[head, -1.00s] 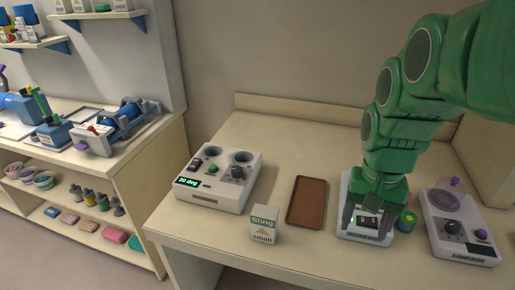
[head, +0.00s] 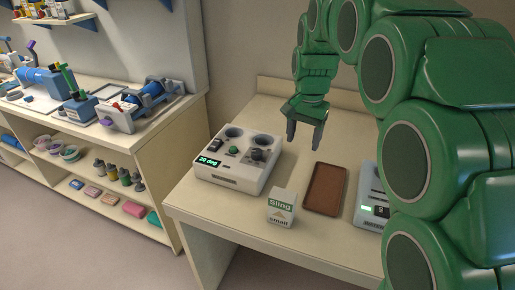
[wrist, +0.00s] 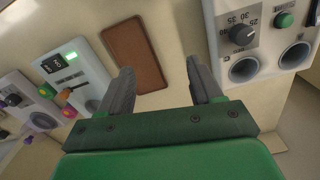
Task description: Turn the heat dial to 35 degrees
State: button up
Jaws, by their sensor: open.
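The heat dial (head: 258,154) is a black knob on the top of a white warmer unit (head: 236,181) on the table. The unit's green display (head: 208,161) reads 20 deg. In the wrist view the heat dial (wrist: 242,34) is at the upper right, with the numbers 25, 30 and 35 printed beside it. I cannot tell its exact pointer setting. My gripper (head: 304,138) is open and empty, held above the table to the right of the dial and apart from it. In the wrist view my gripper (wrist: 164,88) shows its two fingers spread.
Another device (head: 371,207) with a lit display is partly hidden by my arm. The unit also has two round wells and a green button (head: 234,149).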

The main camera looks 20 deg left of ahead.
send_over(257, 150)
jog(key=shift+y, duration=0.3)
jog(key=f, duration=0.4)
jog(key=shift+s+d, duration=0.1)
jog(key=shift+d, duration=0.15)
jog(key=shift+a+f, duration=0.1)
jog(key=shift+f, duration=3.85)
jog(key=c, duration=1)
jog(key=shift+c, duration=0.2)
